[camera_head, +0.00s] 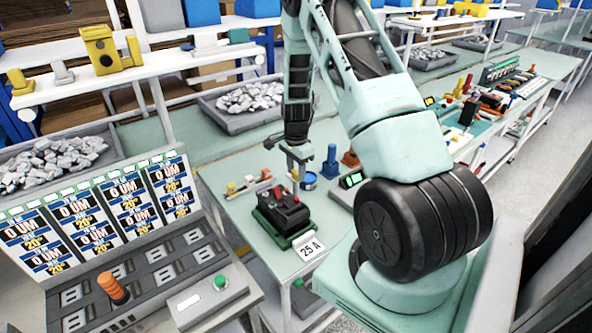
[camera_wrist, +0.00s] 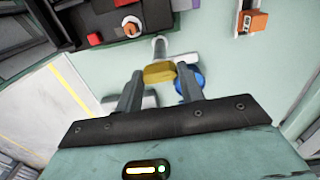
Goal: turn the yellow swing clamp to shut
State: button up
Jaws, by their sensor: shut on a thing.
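The yellow swing clamp (camera_wrist: 160,72) shows in the wrist view as a rounded yellow piece beside a pale upright post and bar. My gripper (camera_wrist: 159,80) has one finger on each side of the yellow piece and is shut on it. In the head view my gripper (camera_head: 298,168) points down over the green bench, behind the breaker; the clamp is not clear there. The black breaker (camera_head: 284,211) with red parts sits on a green base at the bench's near side. The clamp's exact angle is hard to tell.
A blue round container (camera_head: 308,181) stands close to my gripper, and a blue post (camera_head: 330,161) and red block (camera_head: 350,159) are to its right. Small parts on a tray (camera_head: 249,184) lie left. A "25 A" tag (camera_head: 310,248) is at the near edge.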

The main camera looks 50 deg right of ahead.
aim_at(296, 172)
jog(key=n+b, duration=0.2)
jog(key=n, duration=0.1)
jog(key=shift+f+n, duration=0.1)
jog(key=shift+n, duration=0.3)
jog(key=n+b, duration=0.2)
jog(key=n, duration=0.2)
jog(key=shift+n, duration=0.3)
jog(key=n+b, duration=0.1)
jog(key=n, duration=0.3)
jog(key=shift+n, duration=0.3)
jog(key=n, duration=0.4)
jog(key=shift+n+b, duration=0.3)
jog(key=shift+b, duration=0.05)
jog(key=shift+r, duration=0.2)
jog(key=o, duration=1)
notch_tip(296, 172, up, 17)
jog(key=b, duration=0.3)
jog(key=shift+r, duration=0.15)
